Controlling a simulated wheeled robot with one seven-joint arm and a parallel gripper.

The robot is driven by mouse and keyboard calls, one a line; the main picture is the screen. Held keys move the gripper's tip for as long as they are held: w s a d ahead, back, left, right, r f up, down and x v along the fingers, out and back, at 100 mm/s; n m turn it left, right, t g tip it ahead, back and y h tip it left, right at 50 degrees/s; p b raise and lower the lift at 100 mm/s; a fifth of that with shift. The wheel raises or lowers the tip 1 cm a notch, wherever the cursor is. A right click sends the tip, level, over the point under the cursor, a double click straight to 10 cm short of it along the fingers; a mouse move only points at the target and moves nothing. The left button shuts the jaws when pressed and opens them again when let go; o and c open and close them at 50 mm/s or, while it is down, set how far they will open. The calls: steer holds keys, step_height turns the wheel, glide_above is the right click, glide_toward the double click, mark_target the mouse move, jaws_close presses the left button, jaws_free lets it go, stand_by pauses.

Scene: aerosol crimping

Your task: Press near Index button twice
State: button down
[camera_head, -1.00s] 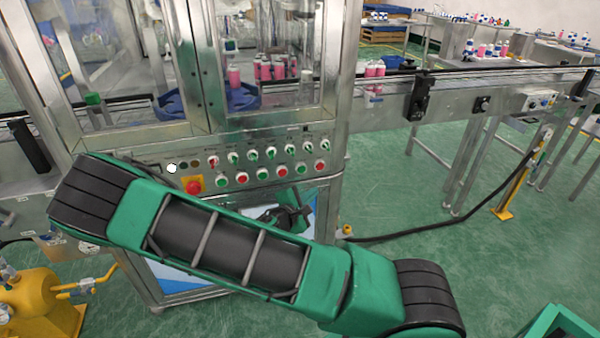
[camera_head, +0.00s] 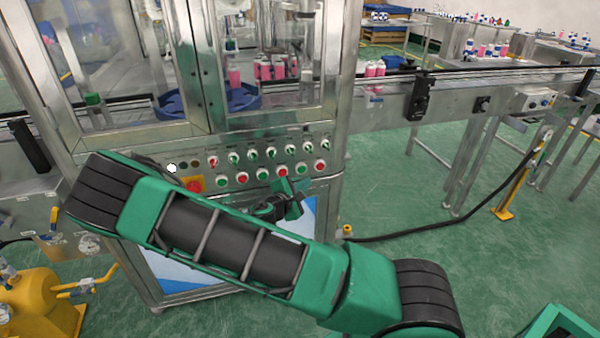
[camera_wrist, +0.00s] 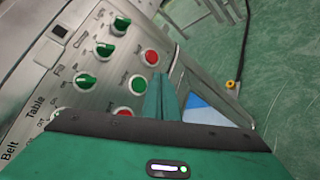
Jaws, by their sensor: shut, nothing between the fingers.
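The control panel (camera_head: 205,170) on the machine front carries a row of green selector knobs above a row of alternating green and red push buttons. In the wrist view, a red button (camera_wrist: 151,57), a green button (camera_wrist: 138,84) and a partly covered red button (camera_wrist: 124,112) lie left of my fingers. My gripper (camera_wrist: 163,82) is shut and empty, its fingertips close beside the green button; contact cannot be told. In the head view, my gripper (camera_head: 290,186) is just below the right part of the button row. I cannot read an Index label; small labels near the buttons are blurred.
A red emergency stop on a yellow plate (camera_head: 194,184) is at the panel's left, partly behind my arm. Glass doors (camera_head: 265,60) stand above the panel. A conveyor (camera_head: 480,85) runs right.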

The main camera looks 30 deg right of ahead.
steer(key=shift+w+d, duration=0.25)
steer(key=shift+w, duration=0.6)
steer(key=shift+w+d, duration=0.25)
steer(key=shift+w, duration=0.55)
steer(key=shift+w+d, duration=0.2)
steer(key=shift+w, duration=0.5)
stand_by(1.7)
steer(key=shift+s+a, duration=0.25)
steer(key=shift+s, duration=0.5)
steer(key=shift+s+a, duration=0.2)
steer(key=shift+s, duration=0.6)
steer(key=shift+s+a, duration=0.25)
steer(key=shift+s, duration=0.55)
steer(key=shift+s+a, duration=0.2)
steer(key=shift+s, duration=0.6)
